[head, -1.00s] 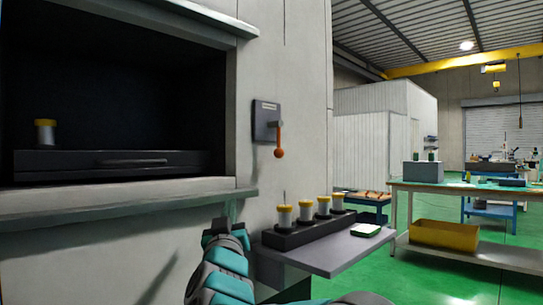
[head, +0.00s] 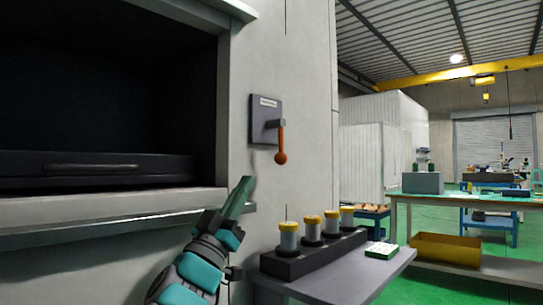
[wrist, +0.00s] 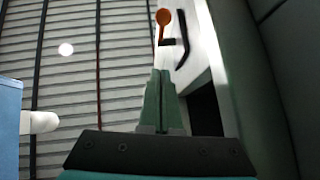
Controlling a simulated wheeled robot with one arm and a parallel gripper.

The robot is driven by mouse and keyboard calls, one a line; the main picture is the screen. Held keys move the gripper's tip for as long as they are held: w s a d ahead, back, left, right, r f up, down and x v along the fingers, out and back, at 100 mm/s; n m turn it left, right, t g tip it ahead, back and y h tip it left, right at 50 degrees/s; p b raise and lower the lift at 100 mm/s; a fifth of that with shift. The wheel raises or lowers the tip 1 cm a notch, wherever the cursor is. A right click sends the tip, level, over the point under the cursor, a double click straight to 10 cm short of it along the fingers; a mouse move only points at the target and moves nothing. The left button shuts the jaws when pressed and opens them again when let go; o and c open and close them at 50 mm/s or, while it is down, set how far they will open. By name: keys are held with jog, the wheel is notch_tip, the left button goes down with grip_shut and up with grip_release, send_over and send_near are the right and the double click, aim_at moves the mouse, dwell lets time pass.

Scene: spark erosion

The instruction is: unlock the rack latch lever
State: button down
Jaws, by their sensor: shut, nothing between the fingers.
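The latch lever (head: 281,142) has an orange handle with a round knob and hangs down from a grey plate (head: 264,120) on the machine's wall, right of the dark opening. It also shows at the top of the wrist view, where the lever (wrist: 163,22) is beyond my fingertips. My gripper (head: 244,184) is shut and empty, its green fingers pointing up, below and left of the lever in the head view. In the wrist view my gripper (wrist: 160,78) has its fingers together. It appears apart from the lever.
A rack of several yellow-capped cylinders (head: 312,243) stands on a grey shelf (head: 350,275) right of my arm. The opening's ledge (head: 110,210) is close on the left. A workbench (head: 470,200) with a yellow bin (head: 445,247) stands farther right.

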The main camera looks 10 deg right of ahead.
aim_at(280, 147)
jog(key=x, duration=0.4)
jog(key=f+x, duration=0.1)
jog(key=x, duration=0.3)
jog(key=w+d+x, duration=0.1)
jog(key=x, duration=0.3)
jog(key=shift+w+f, duration=0.15)
jog(key=shift+f, duration=0.15)
jog(key=shift+w+d, duration=0.35)
jog(key=shift+w+d+r+p, duration=0.1)
jog(key=shift+w+d+p, duration=0.1)
jog(key=shift+d+p, duration=0.2)
jog(key=shift+w+f, duration=0.1)
jog(key=shift+f, duration=0.15)
jog(key=shift+r, duration=0.1)
